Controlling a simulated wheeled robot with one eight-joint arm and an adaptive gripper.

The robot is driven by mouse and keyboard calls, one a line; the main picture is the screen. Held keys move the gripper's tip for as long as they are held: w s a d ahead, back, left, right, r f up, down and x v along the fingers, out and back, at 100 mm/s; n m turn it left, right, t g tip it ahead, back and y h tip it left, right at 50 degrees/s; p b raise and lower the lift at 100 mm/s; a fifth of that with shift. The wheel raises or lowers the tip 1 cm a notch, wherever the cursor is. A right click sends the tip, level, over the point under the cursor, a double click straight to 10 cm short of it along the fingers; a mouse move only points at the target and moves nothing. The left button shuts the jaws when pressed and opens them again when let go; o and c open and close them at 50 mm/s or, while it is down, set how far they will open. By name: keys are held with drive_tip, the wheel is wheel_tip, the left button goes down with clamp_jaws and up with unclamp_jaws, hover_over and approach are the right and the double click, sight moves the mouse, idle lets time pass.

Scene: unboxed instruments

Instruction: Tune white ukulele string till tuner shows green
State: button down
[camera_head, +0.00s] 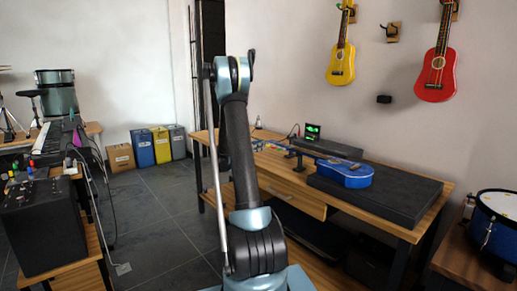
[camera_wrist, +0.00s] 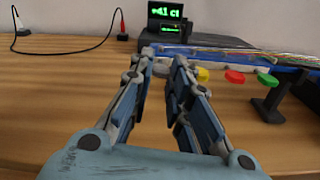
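A blue ukulele (camera_head: 345,173) lies on a dark mat on the wooden bench, its neck pointing left. In the wrist view its headstock (camera_wrist: 215,62) shows a yellow peg (camera_wrist: 203,75), a red peg (camera_wrist: 235,77) and a green peg (camera_wrist: 268,80). My gripper (camera_wrist: 162,62) is at the headstock's left end, its fingertips apart. A small pale piece, perhaps the white peg (camera_wrist: 161,69), shows between them; contact is unclear. The tuner (camera_wrist: 165,12) behind glows with green characters, seemingly "4.1 C1"; it also shows in the head view (camera_head: 312,132). My arm hides the gripper there.
A black neck support (camera_wrist: 268,103) stands right of the gripper. A red plug (camera_wrist: 122,30) with a black cable lies at the back left. The bench front (camera_wrist: 45,110) is clear. Yellow (camera_head: 341,65) and red (camera_head: 436,77) ukuleles hang on the wall.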

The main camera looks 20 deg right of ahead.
drive_tip(key=shift+m, duration=0.4)
drive_tip(key=m, duration=1.2)
drive_tip(key=shift+m, duration=0.4)
drive_tip(key=m, duration=0.3)
drive_tip(key=shift+m, duration=0.3)
drive_tip(key=m, duration=0.3)
drive_tip(key=shift+m, duration=0.3)
drive_tip(key=m, duration=0.6)
drive_tip(key=shift+m, duration=0.3)
